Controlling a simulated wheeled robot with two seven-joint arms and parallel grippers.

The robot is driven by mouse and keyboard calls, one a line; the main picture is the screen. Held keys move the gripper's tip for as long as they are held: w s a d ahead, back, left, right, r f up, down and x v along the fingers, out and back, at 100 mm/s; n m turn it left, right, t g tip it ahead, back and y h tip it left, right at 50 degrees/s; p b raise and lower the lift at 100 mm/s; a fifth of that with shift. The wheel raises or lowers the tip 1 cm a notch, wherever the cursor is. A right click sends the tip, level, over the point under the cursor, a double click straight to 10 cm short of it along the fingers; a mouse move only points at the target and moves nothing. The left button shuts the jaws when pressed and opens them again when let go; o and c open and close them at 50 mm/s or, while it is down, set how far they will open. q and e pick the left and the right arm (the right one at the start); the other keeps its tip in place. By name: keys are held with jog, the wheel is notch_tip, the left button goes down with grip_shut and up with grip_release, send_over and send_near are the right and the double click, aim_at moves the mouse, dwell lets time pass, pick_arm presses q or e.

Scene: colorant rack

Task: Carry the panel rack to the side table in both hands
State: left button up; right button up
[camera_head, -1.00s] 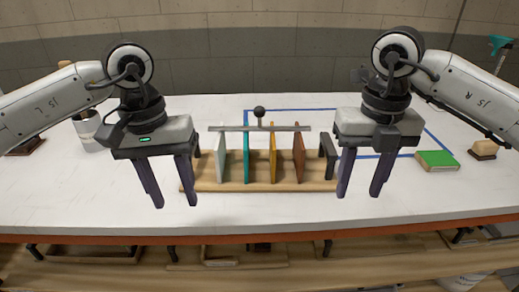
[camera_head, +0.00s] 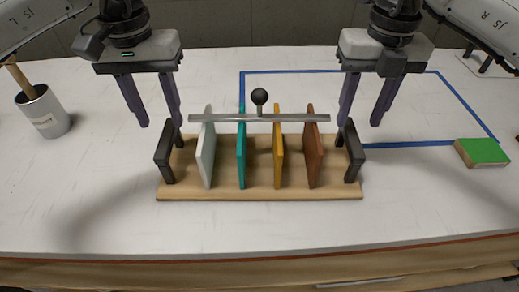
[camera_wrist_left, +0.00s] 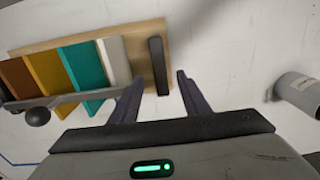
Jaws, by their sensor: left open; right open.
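The panel rack (camera_head: 260,194) is a wooden base on the white table, with a black handle at each end. It holds a white panel (camera_head: 206,150), a teal panel (camera_head: 241,152), a yellow panel (camera_head: 278,150) and a brown panel (camera_head: 312,155), with a grey bar and black knob (camera_head: 260,97) above them. My left gripper (camera_head: 160,122) is open and empty by the left handle (camera_head: 165,152). In the left wrist view, that handle (camera_wrist_left: 158,66) shows between the fingers, beyond their tips. My right gripper (camera_head: 360,122) is open near the right handle (camera_head: 351,150). The side table cannot be made out.
A grey can (camera_head: 43,112) with a wooden stick stands at the left and also shows in the left wrist view (camera_wrist_left: 300,95). A green-topped block (camera_head: 482,152) lies at the right. Blue tape (camera_head: 410,144) outlines an area behind the rack. The table front is clear.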

aim_at(177, 160)
pick_arm(q)
jog(key=shift+f, duration=0.1)
notch_tip(177, 160, down, 10)
jog(key=shift+f, duration=0.1)
pick_arm(e)
notch_tip(177, 160, down, 10)
jog(key=shift+f, duration=0.15)
pick_arm(q)
grip_shut()
pick_arm(e)
grip_shut()
pick_arm(q)
jog(key=shift+w, duration=0.1)
pick_arm(e)
jog(key=shift+w, duration=0.15)
dwell(0.7)
